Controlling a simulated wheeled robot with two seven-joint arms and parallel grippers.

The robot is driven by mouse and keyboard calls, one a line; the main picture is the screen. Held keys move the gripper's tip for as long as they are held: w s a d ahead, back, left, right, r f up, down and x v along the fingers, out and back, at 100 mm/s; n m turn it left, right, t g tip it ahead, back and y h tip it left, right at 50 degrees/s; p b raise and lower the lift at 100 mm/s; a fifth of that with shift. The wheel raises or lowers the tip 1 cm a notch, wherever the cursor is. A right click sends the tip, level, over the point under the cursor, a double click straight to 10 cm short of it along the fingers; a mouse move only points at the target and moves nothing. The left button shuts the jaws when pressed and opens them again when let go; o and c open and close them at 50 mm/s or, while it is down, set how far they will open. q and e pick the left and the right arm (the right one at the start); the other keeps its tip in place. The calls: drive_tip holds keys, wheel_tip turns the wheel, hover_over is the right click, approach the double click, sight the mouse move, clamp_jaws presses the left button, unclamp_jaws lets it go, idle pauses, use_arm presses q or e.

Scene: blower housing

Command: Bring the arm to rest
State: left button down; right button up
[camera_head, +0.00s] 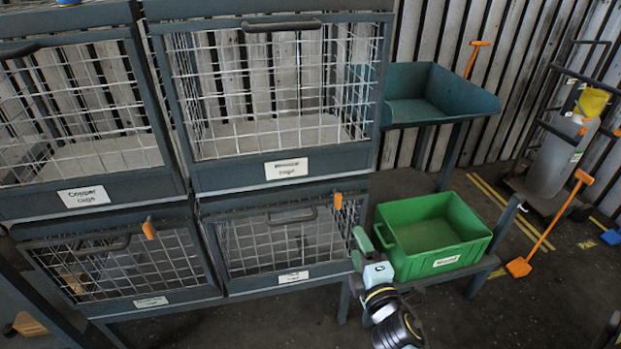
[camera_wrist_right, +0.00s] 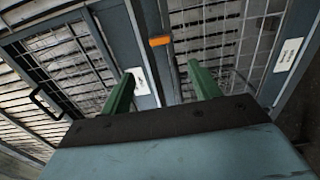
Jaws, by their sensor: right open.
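My right gripper (camera_head: 362,243) is in the lower middle of the head view, in front of the right edge of the lower right cage and left of the green crate. In the right wrist view its two green fingers (camera_wrist_right: 162,90) stand wide apart with nothing between them. Beyond them are the cage frames and an orange latch (camera_wrist_right: 160,40). My left gripper is in neither view.
Wire cages (camera_head: 284,180) with labels stand in two rows at left. A green crate (camera_head: 433,234) sits on a low stand beside my right gripper. A teal tray (camera_head: 440,112) stands behind it. An orange shovel (camera_head: 548,228) and a hand truck are at right, with open floor between.

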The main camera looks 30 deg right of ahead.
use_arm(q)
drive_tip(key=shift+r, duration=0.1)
use_arm(e)
drive_tip(key=shift+f, duration=0.1)
